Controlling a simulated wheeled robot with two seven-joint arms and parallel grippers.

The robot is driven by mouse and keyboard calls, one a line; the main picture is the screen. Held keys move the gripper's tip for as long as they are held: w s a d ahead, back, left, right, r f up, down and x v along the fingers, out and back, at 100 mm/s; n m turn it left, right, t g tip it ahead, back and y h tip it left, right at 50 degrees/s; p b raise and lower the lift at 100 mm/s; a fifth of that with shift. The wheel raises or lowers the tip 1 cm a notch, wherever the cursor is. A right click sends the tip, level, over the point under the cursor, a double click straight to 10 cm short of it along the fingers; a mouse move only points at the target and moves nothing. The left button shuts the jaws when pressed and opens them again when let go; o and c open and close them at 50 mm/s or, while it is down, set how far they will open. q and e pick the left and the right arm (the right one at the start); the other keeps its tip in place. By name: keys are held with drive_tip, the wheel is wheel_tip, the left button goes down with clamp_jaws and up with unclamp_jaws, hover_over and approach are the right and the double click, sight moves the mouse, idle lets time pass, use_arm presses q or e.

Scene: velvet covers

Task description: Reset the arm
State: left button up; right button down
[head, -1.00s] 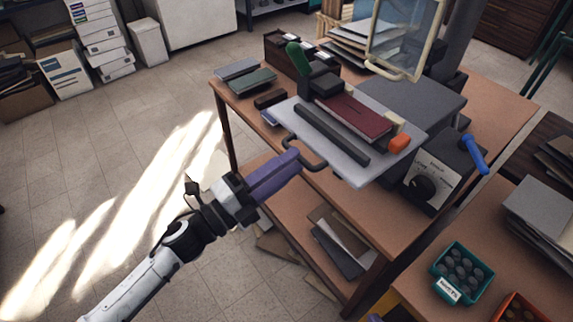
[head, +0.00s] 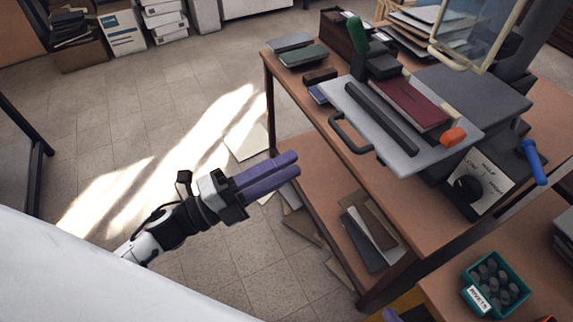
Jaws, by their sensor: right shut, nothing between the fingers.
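My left gripper (head: 292,165) hangs over the floor in front of the wooden table, left of the grey plate with the black handle. Its two purple fingers lie side by side, close together, and nothing shows between them. It points right and slightly up and touches nothing. Only a small purple tip of my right gripper (head: 390,314) shows at the bottom edge, beside a yellow table part; the remainder is out of frame.
The wooden table (head: 345,150) holds a machine with a grey plate (head: 350,98), a dark red book (head: 410,103), an orange knob (head: 453,136) and a blue lever (head: 533,163). A teal bin (head: 470,282) stands at lower right.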

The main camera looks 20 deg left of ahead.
use_arm(q)
drive_tip(key=s+a+f+n+y, duration=0.2)
drive_tip(key=f+n+y, duration=0.3)
drive_tip(key=f+n, duration=0.3)
drive_tip(key=s+a+f+n+y, duration=0.1)
drive_tip(key=a+f+n+y, duration=0.1)
drive_tip(key=f+n+y, duration=0.45)
drive_tip(key=s+d+f+n+g, duration=0.2)
drive_tip(key=s+f+n+g, duration=0.4)
drive_tip(key=s+f+n, duration=0.3)
drive_tip(key=shift+s+d+f+n, duration=0.15)
drive_tip(key=shift+s+f+n, duration=0.2)
drive_tip(key=shift+s+n, duration=0.1)
drive_tip(key=shift+h, duration=0.25)
